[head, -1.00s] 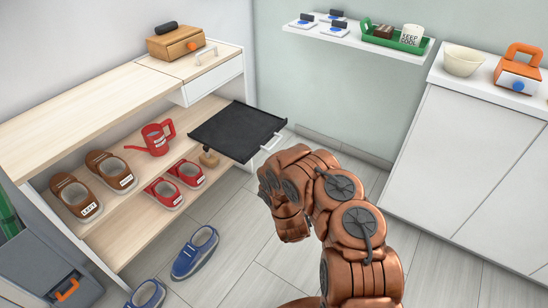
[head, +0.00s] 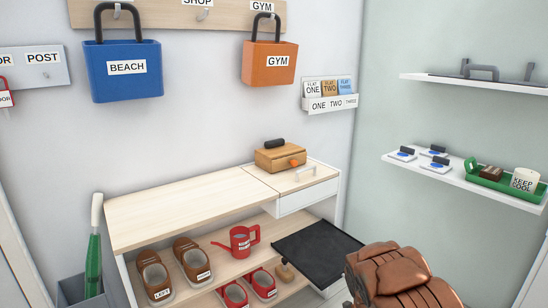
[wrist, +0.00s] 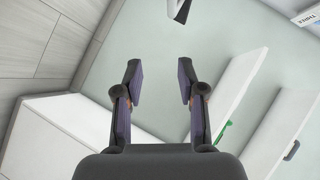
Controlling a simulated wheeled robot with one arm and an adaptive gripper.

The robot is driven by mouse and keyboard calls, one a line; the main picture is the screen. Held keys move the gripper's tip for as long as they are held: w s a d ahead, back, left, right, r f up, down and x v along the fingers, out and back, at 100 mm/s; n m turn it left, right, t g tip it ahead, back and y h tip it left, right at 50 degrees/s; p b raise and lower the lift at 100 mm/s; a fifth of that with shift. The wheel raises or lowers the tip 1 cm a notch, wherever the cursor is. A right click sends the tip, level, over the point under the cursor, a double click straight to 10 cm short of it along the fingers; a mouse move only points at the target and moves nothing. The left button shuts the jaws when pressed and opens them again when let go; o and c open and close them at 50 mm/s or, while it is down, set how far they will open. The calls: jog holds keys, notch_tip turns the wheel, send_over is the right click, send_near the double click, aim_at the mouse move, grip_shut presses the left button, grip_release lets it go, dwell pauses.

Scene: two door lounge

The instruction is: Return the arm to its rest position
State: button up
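My gripper (wrist: 161,85) shows in the wrist view with its two fingers apart and nothing between them. In the head view only the copper-coloured links of my arm show at the lower right; the gripper itself is out of that view. In the wrist view the fingers point toward a pale green wall (wrist: 150,50), with white shelves to their right.
A black tray (head: 318,247) sticks out from the wooden shoe bench (head: 180,208), close to my arm. A white shelf (head: 455,179) with a green tray (head: 509,185) is on the right wall. A blue bag (head: 124,85) and an orange bag (head: 269,75) hang above.

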jog(key=s+a+r+n+g+y, duration=0.2)
jog(key=s+a+r+n+g, duration=0.4)
jog(key=s, duration=1.1)
jog(key=s+a+r+n+g+y, duration=0.1)
jog(key=s+a+r+n+g, duration=0.55)
jog(key=s, duration=0.95)
jog(key=s+a+r+n+g+y, duration=0.35)
jog(key=s+r, duration=0.55)
jog(key=s, duration=0.8)
notch_tip(320, 180, up, 22)
jog(key=s+n+t+h+p, duration=0.1)
jog(key=p, duration=1.9)
jog(key=shift+a+h, duration=0.25)
jog(key=shift+h, duration=0.1)
